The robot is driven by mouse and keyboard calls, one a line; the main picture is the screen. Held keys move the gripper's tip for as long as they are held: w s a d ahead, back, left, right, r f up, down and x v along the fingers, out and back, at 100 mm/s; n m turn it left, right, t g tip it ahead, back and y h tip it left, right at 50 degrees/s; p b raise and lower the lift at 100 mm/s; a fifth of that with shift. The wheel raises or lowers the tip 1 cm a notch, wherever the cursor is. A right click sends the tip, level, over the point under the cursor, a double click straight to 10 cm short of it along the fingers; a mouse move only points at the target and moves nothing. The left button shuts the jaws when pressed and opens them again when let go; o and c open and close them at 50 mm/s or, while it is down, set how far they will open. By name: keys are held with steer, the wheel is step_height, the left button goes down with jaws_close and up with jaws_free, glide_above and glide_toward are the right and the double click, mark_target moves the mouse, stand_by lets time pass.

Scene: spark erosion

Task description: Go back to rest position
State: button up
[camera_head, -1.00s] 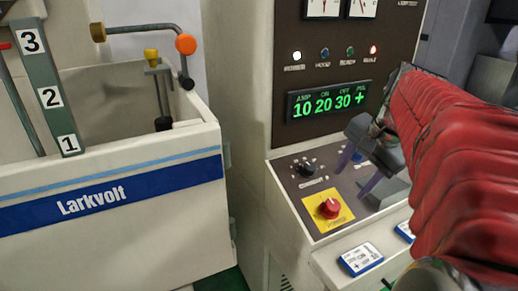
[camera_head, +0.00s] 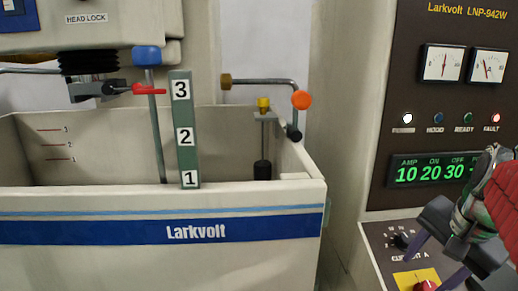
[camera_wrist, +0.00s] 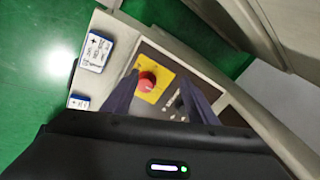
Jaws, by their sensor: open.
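My gripper (camera_head: 430,272) is at the lower right of the head view, in front of the machine's control console. Its two fingers are spread apart with nothing between them. The wrist view also shows my gripper (camera_wrist: 161,80) with both dark fingers apart. A red knob (camera_wrist: 147,81) on a yellow plate shows between the fingers there. In the head view the red knob (camera_head: 427,285) is at the bottom edge, partly cut off. I cannot tell how far the fingertips are from the panel. My red-sleeved arm comes in from the right edge.
The white Larkvolt tank (camera_head: 270,215) stands at left, with a green numbered strip (camera_head: 186,135) and an orange-knobbed pipe (camera_head: 301,100). The console display (camera_head: 430,170) sits above my gripper. The wrist view shows white-and-blue labelled boxes (camera_wrist: 96,50) and open green floor (camera_wrist: 40,60).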

steer(key=s+a+f+n+t, duration=0.1)
steer(key=a+f+n, duration=0.3)
steer(key=a, duration=0.5)
steer(key=s+a+f+n, duration=0.4)
steer(key=a+n, duration=0.5)
steer(key=a, duration=0.1)
steer(key=shift+s+a+f+t, duration=0.15)
steer(key=shift+s+t, duration=0.1)
steer(key=shift+t, duration=0.15)
steer(key=shift+c, duration=0.7)
